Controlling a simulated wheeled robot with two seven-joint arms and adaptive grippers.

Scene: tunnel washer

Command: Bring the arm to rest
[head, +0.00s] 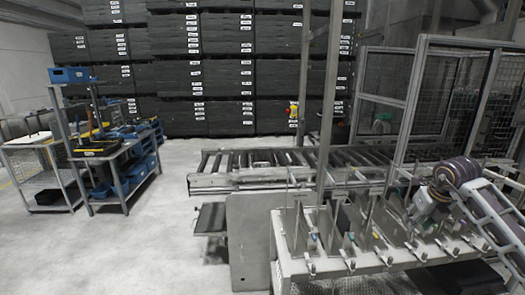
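My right arm (457,173) comes in at the right edge, with a rounded purplish joint and a segmented link. My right gripper (421,212) is at the arm's lower left end, over the right part of a grey metal fixture table (300,268). It is small and dark against the fixtures, so I cannot see whether its fingers are open or what lies between them. I cannot tell whether it touches the table. My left arm and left gripper are not in view.
A roller conveyor (250,160) runs behind the table. Mesh fence panels (395,85) stand at the right. A blue-shelved workbench (135,172) and a cart (35,170) are at the left. Black stacked crates (205,85) fill the back. The floor (150,240) at front left is clear.

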